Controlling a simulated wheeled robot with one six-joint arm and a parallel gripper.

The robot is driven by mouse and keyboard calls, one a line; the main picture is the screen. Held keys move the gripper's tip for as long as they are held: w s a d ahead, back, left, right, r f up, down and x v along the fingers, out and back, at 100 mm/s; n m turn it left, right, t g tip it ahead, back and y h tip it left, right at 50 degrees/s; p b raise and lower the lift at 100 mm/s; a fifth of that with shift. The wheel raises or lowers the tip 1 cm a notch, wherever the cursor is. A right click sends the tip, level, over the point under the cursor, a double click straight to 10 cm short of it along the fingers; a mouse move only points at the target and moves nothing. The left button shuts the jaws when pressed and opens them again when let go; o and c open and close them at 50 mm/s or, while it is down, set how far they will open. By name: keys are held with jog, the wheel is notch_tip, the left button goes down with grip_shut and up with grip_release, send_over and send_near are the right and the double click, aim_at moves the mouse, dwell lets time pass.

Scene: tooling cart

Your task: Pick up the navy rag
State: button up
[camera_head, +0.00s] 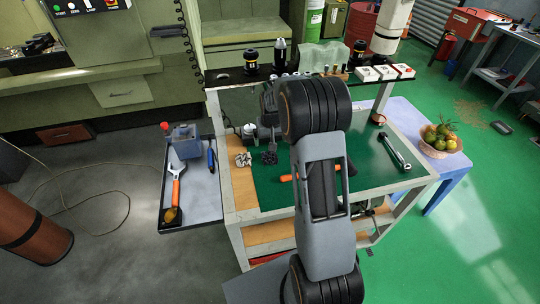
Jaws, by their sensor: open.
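A small dark, crumpled thing (269,158), which looks like the navy rag, lies on the green mat (268,195) near the left edge of the cart top. It is small in the picture, and its colour is hard to tell from dark grey. My gripper (268,141) is small and partly hidden by my own arm. It points down just behind or above the dark cloth. I cannot tell whether the fingers touch the cloth. A pale crumpled rag (243,160) lies just to the left, on the wooden strip.
An orange-handled tool (298,177) lies partly behind my arm. A wrench (394,152) lies at the mat's right. The left side tray (207,205) holds several tools. A raised shelf (228,77) with bottles and boxes runs along the back. The mat's front left is clear.

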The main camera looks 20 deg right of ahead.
aim_at(270, 155)
jog(key=f, duration=0.5)
jog(key=shift+w+p, duration=0.35)
jog(key=shift+p, duration=0.05)
jog(key=shift+f+p, duration=0.4)
jog(key=shift+f, duration=0.15)
jog(key=shift+w+f+p, duration=0.15)
jog(key=shift+f+p, duration=0.6)
jog(key=shift+f, duration=1.4)
jog(key=shift+c, duration=0.2)
jog(key=c, duration=0.9)
